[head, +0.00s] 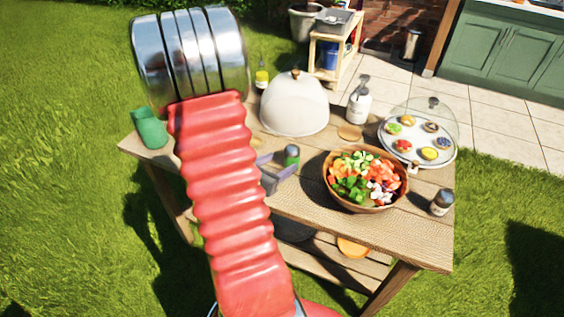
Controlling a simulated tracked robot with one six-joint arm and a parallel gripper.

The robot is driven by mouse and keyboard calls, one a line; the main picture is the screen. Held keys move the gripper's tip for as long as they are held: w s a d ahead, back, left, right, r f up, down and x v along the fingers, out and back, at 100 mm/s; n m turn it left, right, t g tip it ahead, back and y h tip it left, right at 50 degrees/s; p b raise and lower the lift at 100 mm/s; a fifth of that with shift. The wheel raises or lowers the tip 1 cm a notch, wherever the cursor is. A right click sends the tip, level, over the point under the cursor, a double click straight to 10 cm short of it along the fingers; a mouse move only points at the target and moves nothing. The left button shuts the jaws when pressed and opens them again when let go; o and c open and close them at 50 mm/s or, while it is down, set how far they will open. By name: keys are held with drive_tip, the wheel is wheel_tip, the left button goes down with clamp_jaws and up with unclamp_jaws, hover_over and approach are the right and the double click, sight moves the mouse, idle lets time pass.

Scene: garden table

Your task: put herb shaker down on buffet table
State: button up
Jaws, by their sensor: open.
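A small shaker with a green lid (291,155), which looks like the herb shaker, stands upright on the wooden buffet table (330,222) near its middle. What appears to be my gripper (279,162) shows as grey-purple fingers just left of the shaker, partly hidden behind my red arm. The fingers are open, with the shaker at or between their tips. I cannot tell whether they touch it. The shaker's lower part is partly covered by the near finger.
A wooden salad bowl (385,206) stands close on the right, a white dome (294,105) behind. A pump bottle (359,103), a glass-covered platter (430,155) and a dark-lidded shaker (442,202) stand further right. A green cup (149,128) is at the left corner.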

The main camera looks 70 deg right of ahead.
idle(0.8)
drive_tip(key=w+a+r+m+y, duration=0.2)
drive_tip(key=w+a+r+m, duration=0.2)
drive_tip(key=a+r+m, duration=0.6)
drive_tip(key=w+a+r+m+t+y, duration=0.1)
drive_tip(key=w+a+r+t+y, duration=0.2)
drive_tip(key=a, duration=0.9)
drive_tip(key=w+a+r+m+t+y, duration=0.2)
drive_tip(key=w+a+r+t+y, duration=0.1)
drive_tip(key=a, duration=0.9)
drive_tip(key=w+a+r+m+t+y, duration=0.2)
drive_tip(key=a+y, duration=0.3)
drive_tip(key=a, duration=0.7)
drive_tip(key=shift+w+r+t, duration=0.4)
drive_tip(key=shift+w+r, duration=0.45)
